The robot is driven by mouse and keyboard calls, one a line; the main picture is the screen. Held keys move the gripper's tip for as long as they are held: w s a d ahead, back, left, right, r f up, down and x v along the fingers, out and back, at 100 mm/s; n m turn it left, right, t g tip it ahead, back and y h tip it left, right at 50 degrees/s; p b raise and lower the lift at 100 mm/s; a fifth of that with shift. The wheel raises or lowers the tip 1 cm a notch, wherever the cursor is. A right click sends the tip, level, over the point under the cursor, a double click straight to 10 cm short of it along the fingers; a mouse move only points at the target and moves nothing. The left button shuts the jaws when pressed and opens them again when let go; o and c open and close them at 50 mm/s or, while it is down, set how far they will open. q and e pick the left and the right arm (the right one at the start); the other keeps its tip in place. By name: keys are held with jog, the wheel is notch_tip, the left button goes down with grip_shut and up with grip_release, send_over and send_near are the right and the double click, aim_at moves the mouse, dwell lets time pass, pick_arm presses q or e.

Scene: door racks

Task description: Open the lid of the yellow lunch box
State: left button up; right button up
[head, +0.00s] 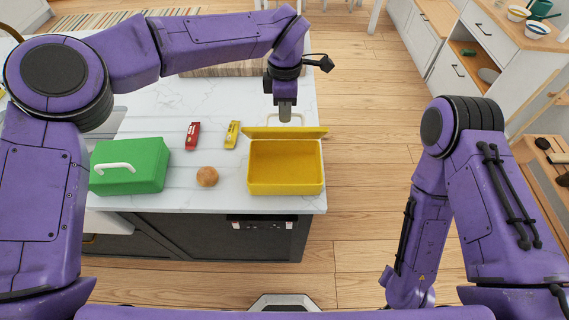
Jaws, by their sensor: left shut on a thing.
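The yellow lunch box (286,176) stands on the white marble counter near its right edge. Its lid (285,132) is raised at the far side of the box, and the empty-looking inside shows. A pale handle on the lid shows behind the raised edge. My left gripper (286,108) points down at the lid's handle and is shut on it; the fingertips partly hide the contact. My right arm hangs at the right over the floor, and its gripper is out of the frame.
A green lunch box (134,166) with a pale handle stands closed at the left. A round brown bun (207,176), a red packet (192,135) and a yellow packet (231,134) lie between the boxes. White cabinets (462,60) stand at the far right.

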pick_arm(q)
jog(key=shift+w, duration=0.2)
jog(key=shift+w, duration=0.65)
jog(key=o, duration=0.7)
jog(key=shift+r, duration=0.1)
notch_tip(320, 180, up, 8)
jog(key=shift+f, duration=0.25)
grip_shut()
dwell(1.3)
